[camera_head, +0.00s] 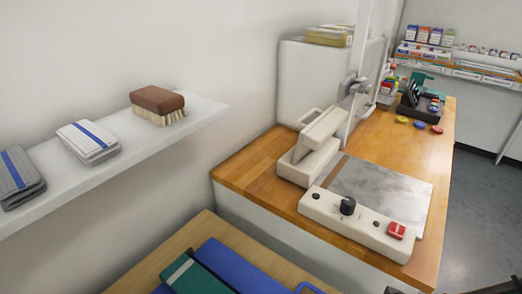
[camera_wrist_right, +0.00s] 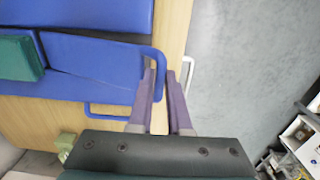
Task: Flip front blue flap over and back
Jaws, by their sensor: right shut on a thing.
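The front blue flap (camera_wrist_right: 95,65) lies across the wooden table in the right wrist view, with a blue loop handle (camera_wrist_right: 110,114) at its edge. A green block or folded piece (camera_wrist_right: 18,58) lies on the blue at the left. In the head view the blue fabric (camera_head: 240,266) and the green piece (camera_head: 195,276) show at the bottom edge, partly cut off. My left gripper is not in view.
A second blue panel (camera_wrist_right: 90,15) lies beyond the flap. A white handle (camera_wrist_right: 188,75) is beside the table edge. A wooden counter (camera_head: 255,168) holds a white press machine (camera_head: 340,212). A white shelf (camera_head: 95,172) carries a brush (camera_head: 157,103) and folded cloths (camera_head: 88,140).

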